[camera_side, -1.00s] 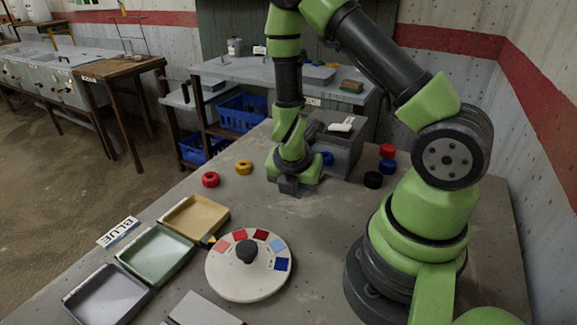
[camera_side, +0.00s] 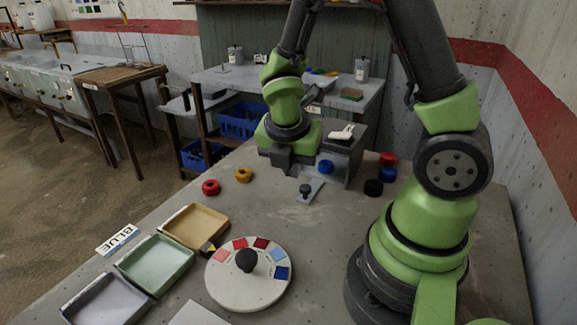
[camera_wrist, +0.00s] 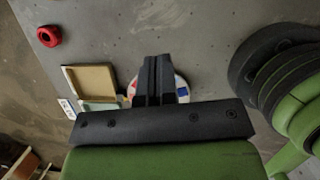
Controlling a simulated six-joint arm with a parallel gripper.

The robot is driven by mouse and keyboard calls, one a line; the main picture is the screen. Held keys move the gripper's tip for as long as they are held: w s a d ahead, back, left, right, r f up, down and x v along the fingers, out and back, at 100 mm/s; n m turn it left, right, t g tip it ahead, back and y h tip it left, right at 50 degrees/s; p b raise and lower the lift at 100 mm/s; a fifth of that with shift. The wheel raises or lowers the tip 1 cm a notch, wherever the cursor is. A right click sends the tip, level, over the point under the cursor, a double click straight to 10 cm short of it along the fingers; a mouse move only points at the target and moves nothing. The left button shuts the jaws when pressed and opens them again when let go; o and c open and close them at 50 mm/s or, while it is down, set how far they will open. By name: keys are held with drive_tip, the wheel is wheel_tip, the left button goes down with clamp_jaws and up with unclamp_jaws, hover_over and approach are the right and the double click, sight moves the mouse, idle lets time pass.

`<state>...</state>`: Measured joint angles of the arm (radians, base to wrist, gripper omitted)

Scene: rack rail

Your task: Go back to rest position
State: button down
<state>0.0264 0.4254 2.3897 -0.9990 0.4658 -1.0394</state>
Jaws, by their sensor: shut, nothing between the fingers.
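My gripper (camera_side: 289,172) is raised above the back part of the table, over the area beside a small plate with a dark knob (camera_side: 307,190). In the wrist view its fingers (camera_wrist: 158,75) are shut together with nothing between them. The arm bends down from the top of the side view. The gripper partly covers the grey box (camera_side: 343,155) behind it.
A round dial (camera_side: 232,285) with coloured patches stands near the front. Yellow (camera_side: 196,227), green (camera_side: 157,262) and grey (camera_side: 105,300) trays lie at left. Red (camera_side: 211,188) and yellow (camera_side: 243,175) rings sit behind them. More rings lie at right; a blue one (camera_side: 326,167) is by the box.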

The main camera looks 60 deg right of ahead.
drive_tip(key=s+a+r+m+t+y, duration=0.2)
drive_tip(key=s+a+r+m+t, duration=0.1)
drive_tip(key=r+m, duration=0.6)
drive_tip(key=s+a+r+m+t+y, duration=0.3)
drive_tip(key=s+a+r+m, duration=0.2)
drive_tip(key=m, duration=1)
wheel_tip(320, 180, up, 4)
drive_tip(key=shift+a+f+t+y, duration=0.1)
drive_tip(key=shift+a+t+y, duration=0.1)
drive_tip(key=shift+t+y, duration=0.1)
